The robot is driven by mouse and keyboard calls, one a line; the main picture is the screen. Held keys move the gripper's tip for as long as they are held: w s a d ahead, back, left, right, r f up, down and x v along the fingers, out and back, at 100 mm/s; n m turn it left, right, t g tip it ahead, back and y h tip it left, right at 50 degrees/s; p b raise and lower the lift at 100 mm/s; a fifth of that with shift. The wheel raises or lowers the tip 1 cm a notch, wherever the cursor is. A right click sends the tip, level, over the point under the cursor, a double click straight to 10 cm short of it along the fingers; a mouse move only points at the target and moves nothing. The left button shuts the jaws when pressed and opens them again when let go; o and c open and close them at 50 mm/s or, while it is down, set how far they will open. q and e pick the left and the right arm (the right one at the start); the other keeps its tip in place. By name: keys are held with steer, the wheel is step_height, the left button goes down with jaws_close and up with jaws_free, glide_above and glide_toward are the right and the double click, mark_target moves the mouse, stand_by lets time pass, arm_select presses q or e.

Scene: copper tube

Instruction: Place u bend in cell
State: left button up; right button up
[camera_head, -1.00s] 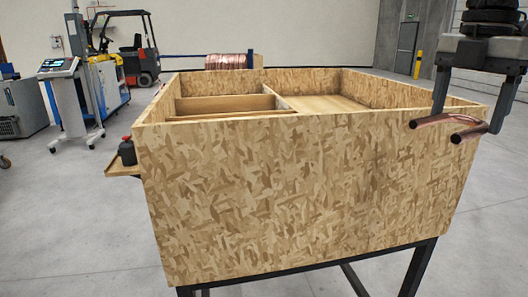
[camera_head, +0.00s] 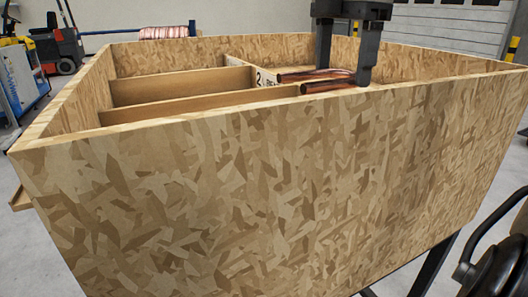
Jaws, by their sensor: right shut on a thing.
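The copper u bend (camera_head: 328,86) is held in my right gripper (camera_head: 342,76), whose two fingers point down and are shut on it. Its two tube ends point left, and its far part is partly hidden by the fingers. The u bend is at the near wall of the OSB crate (camera_head: 260,190), around rim height, over the right part of the crate. The crate has cells parted by wooden dividers (camera_head: 180,85) on its left side. The floors of the cells are hidden behind the near wall. My left gripper is not in view.
A divider with printed marking (camera_head: 264,78) stands just left of the u bend. The crate rests on a dark metal stand (camera_head: 432,268). A copper coil (camera_head: 164,32) and a forklift (camera_head: 62,45) are in the background.

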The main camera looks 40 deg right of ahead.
mark_target(322, 77)
steer(key=a, duration=0.1)
steer(key=a+f, duration=0.1)
steer(key=a, duration=0.1)
steer(key=a+f, duration=0.1)
steer(key=shift+s+a, duration=0.15)
steer(key=shift+a, duration=0.15)
steer(key=a+f, duration=0.5)
steer(key=shift+f, duration=0.3)
steer(key=f, duration=0.3)
steer(key=shift+a+f, duration=0.3)
steer(key=shift+f, duration=0.1)
steer(key=o, duration=1)
step_height(322, 77, up, 12)
steer(key=shift+p, duration=0.35)
